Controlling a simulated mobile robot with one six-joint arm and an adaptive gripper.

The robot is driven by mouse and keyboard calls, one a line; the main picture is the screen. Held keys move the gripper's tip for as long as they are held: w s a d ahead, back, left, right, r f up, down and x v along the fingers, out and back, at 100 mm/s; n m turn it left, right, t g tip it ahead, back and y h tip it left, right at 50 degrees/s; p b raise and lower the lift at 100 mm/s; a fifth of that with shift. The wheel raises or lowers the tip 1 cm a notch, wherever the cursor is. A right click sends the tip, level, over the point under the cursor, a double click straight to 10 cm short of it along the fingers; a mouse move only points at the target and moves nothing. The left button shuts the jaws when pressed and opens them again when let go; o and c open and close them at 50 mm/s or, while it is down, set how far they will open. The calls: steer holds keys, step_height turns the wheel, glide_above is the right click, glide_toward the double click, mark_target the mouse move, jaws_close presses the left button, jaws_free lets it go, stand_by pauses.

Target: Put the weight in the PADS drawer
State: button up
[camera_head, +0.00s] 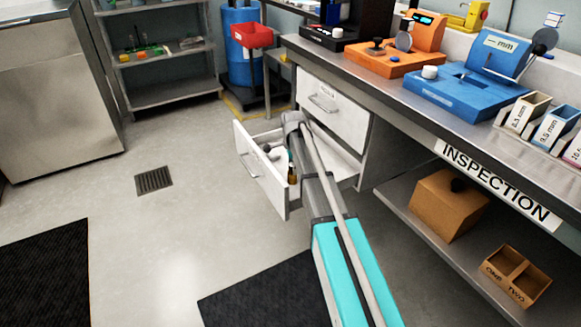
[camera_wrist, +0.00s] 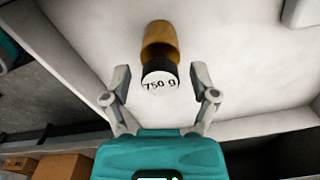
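The weight (camera_wrist: 159,42) has a brass-brown body, a black collar and a white end marked "750 g". In the wrist view it is inside a white-walled space, between and just beyond the fingertips of my gripper (camera_wrist: 160,83). The fingers are spread, with a gap on each side. In the head view my arm reaches into the open lower drawer (camera_head: 262,180), and the gripper cannot be made out. A small brown thing (camera_head: 292,173) by the arm there may be the weight. The upper drawer (camera_head: 333,108) is shut; its label is too small to read, and I cannot tell which drawer is PADS.
A dark and white item (camera_head: 274,152) lies in the open drawer. The bench (camera_head: 390,85) above carries blue and orange devices. A lower shelf (camera_head: 405,206) at right holds a cardboard box (camera_head: 448,205) and a two-compartment box (camera_head: 516,275).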

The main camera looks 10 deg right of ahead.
steer(key=shift+r, duration=0.1)
stand_by(0.3)
step_height(320, 180, up, 12)
steer(key=p, duration=1.2)
stand_by(0.7)
steer(key=s+n, duration=1.7)
steer(key=s, duration=1.2)
steer(key=shift+a, duration=0.4)
